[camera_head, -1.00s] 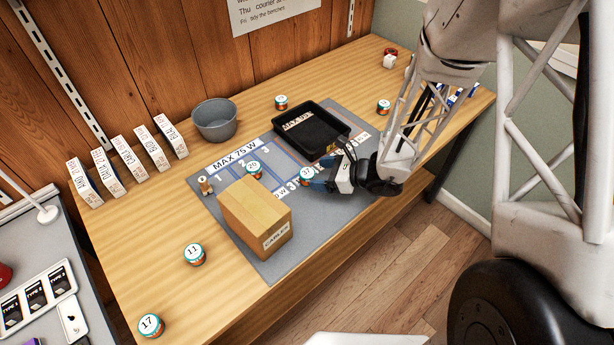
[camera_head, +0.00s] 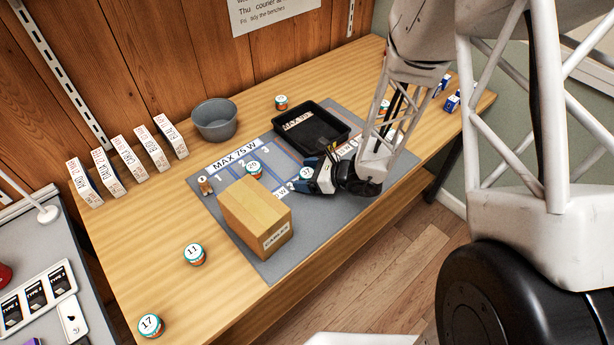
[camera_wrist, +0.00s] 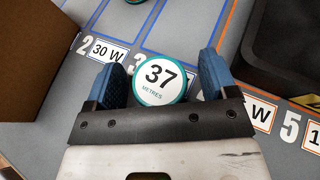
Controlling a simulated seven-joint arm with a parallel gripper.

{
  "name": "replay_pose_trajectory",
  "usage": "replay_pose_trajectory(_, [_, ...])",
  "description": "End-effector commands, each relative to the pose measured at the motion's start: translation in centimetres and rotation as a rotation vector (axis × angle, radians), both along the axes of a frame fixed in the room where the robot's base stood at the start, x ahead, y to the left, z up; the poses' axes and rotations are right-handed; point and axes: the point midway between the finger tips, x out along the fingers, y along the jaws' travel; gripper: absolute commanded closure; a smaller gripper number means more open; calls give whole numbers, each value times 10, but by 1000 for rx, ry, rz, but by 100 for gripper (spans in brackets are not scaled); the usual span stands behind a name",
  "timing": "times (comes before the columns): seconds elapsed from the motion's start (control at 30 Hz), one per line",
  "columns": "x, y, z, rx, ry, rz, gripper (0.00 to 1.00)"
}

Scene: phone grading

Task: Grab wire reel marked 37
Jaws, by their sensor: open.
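The wire reel marked 37 (camera_wrist: 160,80) has a white top with a teal rim. In the wrist view it sits between the two blue fingers of my gripper (camera_wrist: 163,82), with a small gap showing on each side. In the head view the reel (camera_head: 306,173) stands on the grey mat, partly hidden by my gripper (camera_head: 308,181). My gripper is open around the reel, reaching in from the right.
A cardboard box (camera_head: 255,215) stands left of my gripper. A black tray (camera_head: 340,138) lies just behind it. Reel 20 (camera_head: 254,168) is beyond the box. Reels 11 (camera_head: 194,254) and 17 (camera_head: 151,325) stand at the front left. A grey bowl (camera_head: 214,120) is at the back.

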Motion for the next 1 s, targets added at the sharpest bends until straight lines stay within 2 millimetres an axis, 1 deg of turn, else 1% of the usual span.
replay_pose_trajectory(0.33, [0, 0, 0, 0, 0, 0, 21])
replay_pose_trajectory(0.37, [0, 0, 0, 0, 0, 0, 24])
replay_pose_trajectory(0.6, [0, 0, 0, 0, 0, 0, 61])
replay_pose_trajectory(0.7, [0, 0, 0, 0, 0, 0, 75])
replay_pose_trajectory(1.0, [0, 0, 1, 0, 0, 0, 75])
